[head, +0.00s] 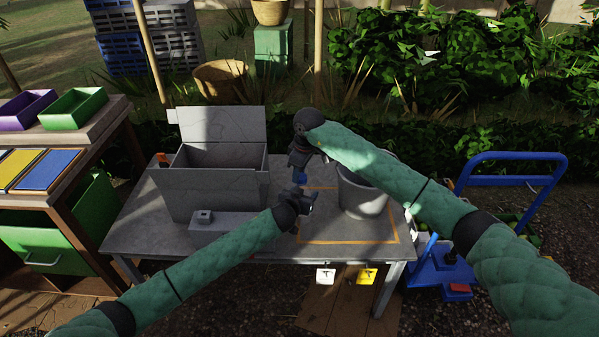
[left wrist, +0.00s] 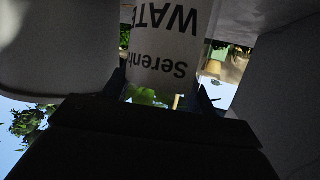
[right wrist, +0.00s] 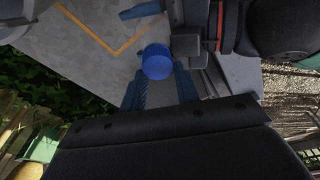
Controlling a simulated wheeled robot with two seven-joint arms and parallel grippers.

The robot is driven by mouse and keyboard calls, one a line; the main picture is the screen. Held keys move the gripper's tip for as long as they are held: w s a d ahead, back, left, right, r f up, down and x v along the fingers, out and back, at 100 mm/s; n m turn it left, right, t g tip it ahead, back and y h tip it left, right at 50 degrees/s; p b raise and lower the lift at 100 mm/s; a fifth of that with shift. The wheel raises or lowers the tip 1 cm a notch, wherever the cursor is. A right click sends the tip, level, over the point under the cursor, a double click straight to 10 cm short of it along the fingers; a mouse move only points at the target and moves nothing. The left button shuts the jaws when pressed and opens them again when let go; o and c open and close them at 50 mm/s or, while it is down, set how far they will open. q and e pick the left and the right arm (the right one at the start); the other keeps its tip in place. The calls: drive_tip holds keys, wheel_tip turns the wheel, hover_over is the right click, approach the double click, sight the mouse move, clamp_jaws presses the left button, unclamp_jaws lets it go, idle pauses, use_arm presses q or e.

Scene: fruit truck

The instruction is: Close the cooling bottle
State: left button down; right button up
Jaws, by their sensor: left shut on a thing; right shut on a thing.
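The bottle (left wrist: 165,45), white with dark "WATER" lettering, stands between the fingers of my left gripper (left wrist: 160,88), which is shut on it. In the head view the blue cap (head: 299,178) is just above my left gripper. The bottle's neck is hidden, so I cannot tell whether the cap touches it.
The grey table (head: 150,225) carries a grey box (head: 215,195) with its lid up, a low grey block (head: 235,228) and a grey bucket (head: 362,195). An orange outline (head: 350,242) marks the tabletop. A blue cart (head: 440,265) stands right, a wooden shelf (head: 115,110) left.

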drive_tip(key=shift+a+r, duration=0.2)
drive_tip(key=shift+a, duration=0.05)
idle(0.3)
drive_tip(key=o, duration=0.7)
drive_tip(key=shift+o, duration=1.1)
drive_tip(key=shift+d+f, duration=0.1)
drive_tip(key=shift+d, duration=0.05)
drive_tip(key=shift+r, duration=2.2)
drive_tip(key=shift+d, duration=0.1)
drive_tip(key=shift+r, duration=0.1)
drive_tip(key=shift+c, duration=0.3)
